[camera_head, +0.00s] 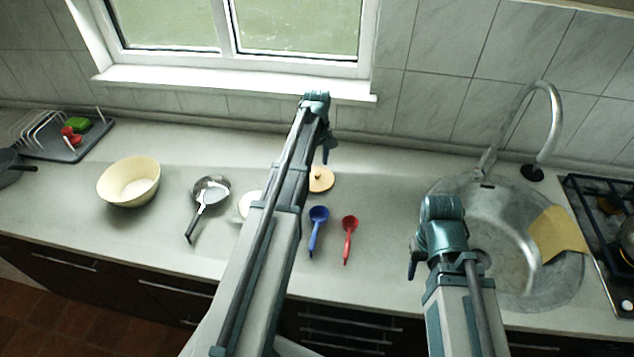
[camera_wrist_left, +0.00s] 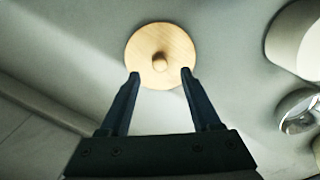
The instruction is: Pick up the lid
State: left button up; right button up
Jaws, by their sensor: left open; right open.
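The lid (camera_head: 321,179) is a round, pale wooden disc with a small knob, lying on the counter behind the two spoons. In the left wrist view the lid (camera_wrist_left: 148,40) lies just beyond the fingertips, with its knob (camera_wrist_left: 160,62) near the middle between them. My left gripper (camera_wrist_left: 160,73) is open and empty; in the head view (camera_head: 328,150) it hangs by the lid, its fingers small and partly hidden by the arm. The gap between fingertips and lid is hard to judge. My right gripper (camera_head: 412,266) is open, low beside the sink, mostly hidden by its wrist.
A blue spoon (camera_head: 318,217) and a red spoon (camera_head: 349,226) lie in front of the lid. A white vessel (camera_head: 246,204) is partly hidden by my left arm. A pan (camera_head: 211,188) and cream bowl (camera_head: 129,181) stand left. The sink (camera_head: 500,215) is right.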

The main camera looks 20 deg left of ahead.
aim_at(317, 173)
pick_arm(q)
notch_tip(317, 173, down, 4)
jog(key=b, duration=0.3)
jog(key=shift+f+b, duration=0.25)
jog(key=shift+b, duration=0.1)
pick_arm(e)
notch_tip(317, 173, down, 4)
jog(key=shift+f, duration=0.2)
pick_arm(q)
jog(key=shift+r, duration=0.1)
pick_arm(e)
jog(key=shift+r, duration=0.1)
pick_arm(q)
grip_shut()
